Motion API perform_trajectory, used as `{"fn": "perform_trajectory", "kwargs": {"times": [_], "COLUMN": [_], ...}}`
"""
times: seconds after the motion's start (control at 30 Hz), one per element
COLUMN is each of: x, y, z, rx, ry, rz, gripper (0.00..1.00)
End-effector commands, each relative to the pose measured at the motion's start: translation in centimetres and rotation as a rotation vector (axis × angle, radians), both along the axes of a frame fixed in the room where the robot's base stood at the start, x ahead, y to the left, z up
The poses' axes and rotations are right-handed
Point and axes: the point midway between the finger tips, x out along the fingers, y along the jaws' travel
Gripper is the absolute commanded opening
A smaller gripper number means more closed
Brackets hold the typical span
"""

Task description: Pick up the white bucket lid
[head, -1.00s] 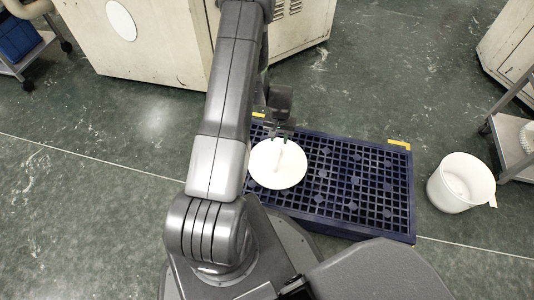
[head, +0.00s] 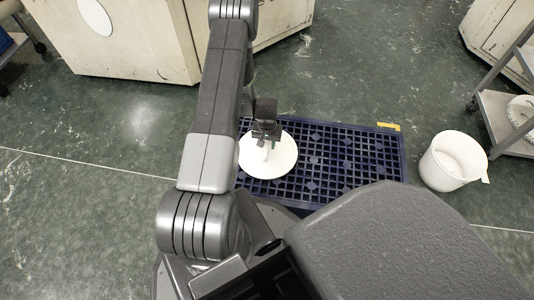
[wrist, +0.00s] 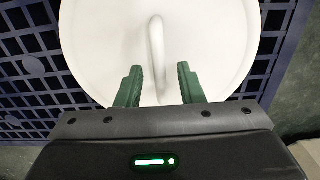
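The white bucket lid (head: 283,157) is a round disc with a raised handle bar, lying on the blue grid pallet (head: 352,167) in the head view. In the wrist view the lid (wrist: 205,40) fills the upper middle, and its upright handle (wrist: 155,45) runs toward my gripper. My gripper (wrist: 158,85) has its two green fingers apart, one on each side of the handle's line, with gaps on both sides. In the head view my gripper (head: 269,144) is over the lid and covers part of it.
An open white bucket (head: 447,163) stands on the green floor right of the pallet. A metal shelf cart (head: 500,118) is at the far right. Cream cabinets (head: 140,45) stand at the back. The pallet's right part is clear.

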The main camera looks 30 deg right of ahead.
Motion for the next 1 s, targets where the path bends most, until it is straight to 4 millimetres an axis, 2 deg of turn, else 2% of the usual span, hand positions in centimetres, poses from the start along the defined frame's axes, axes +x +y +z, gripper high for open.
{"fn": "perform_trajectory", "kwargs": {"times": [0.03, 0.13, 1.0], "x": [-0.1, -0.1, 0.0], "y": [0.0, 0.0, 0.0], "z": [-1.3, -2.2, -2.6], "rx": [0.001, 0.001, 0.0], "ry": [0.002, 0.002, 0.0], "rz": [0.0, 0.0, 0.0], "gripper": [0.34, 0.34, 0.34]}}
